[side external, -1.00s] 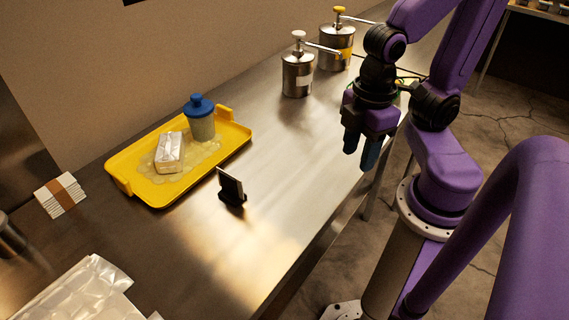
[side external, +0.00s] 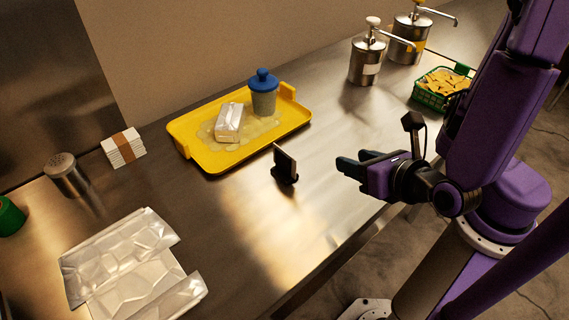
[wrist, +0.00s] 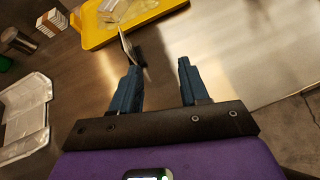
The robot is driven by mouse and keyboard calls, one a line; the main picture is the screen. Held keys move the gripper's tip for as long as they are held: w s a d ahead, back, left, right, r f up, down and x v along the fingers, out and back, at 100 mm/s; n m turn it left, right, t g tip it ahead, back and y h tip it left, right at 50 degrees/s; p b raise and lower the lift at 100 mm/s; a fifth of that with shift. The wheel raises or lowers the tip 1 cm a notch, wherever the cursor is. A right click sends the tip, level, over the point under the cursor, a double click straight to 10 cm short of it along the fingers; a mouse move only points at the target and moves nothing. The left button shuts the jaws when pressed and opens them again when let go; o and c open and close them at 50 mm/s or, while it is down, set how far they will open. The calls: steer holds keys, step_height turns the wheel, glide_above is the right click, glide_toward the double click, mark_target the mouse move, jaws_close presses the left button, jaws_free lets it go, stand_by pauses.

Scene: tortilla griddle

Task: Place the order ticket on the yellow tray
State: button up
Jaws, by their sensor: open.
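The order ticket (side external: 286,163) stands upright in a small black holder (side external: 285,180) on the steel counter, just in front of the yellow tray (side external: 214,167). In the wrist view the ticket (wrist: 126,46) is seen nearly edge-on, ahead of my left finger. My gripper (side external: 354,163) is open and empty, low over the counter, to the right of the ticket and pointing toward it. The wrist view shows my gripper's two blue fingers (wrist: 158,68) apart with bare counter between them. The tray holds a wrapped block and a blue-lidded tub in a pale spill.
The wrapped block (side external: 229,122) and tub (side external: 263,98) occupy the tray's middle and back right. Pump canisters (side external: 367,58) and a green basket of chips (side external: 441,88) stand at the back right.

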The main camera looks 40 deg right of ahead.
steer(key=a+n+t+y, duration=0.1)
steer(key=a+n+y, duration=0.1)
steer(key=a+n, duration=0.1)
glide_toward(291, 157)
steer(key=x, duration=0.3)
steer(key=d+x, duration=0.1)
steer(key=x, duration=0.2)
steer(key=shift+s, duration=0.1)
steer(key=shift+a+x, duration=0.15)
steer(key=shift+x, duration=0.95)
steer(key=shift+a+x, duration=0.15)
steer(key=shift+x, duration=0.95)
steer(key=shift+a+x, duration=0.2)
steer(key=shift+x, duration=0.9)
steer(key=shift+r, duration=0.1)
jaws_close()
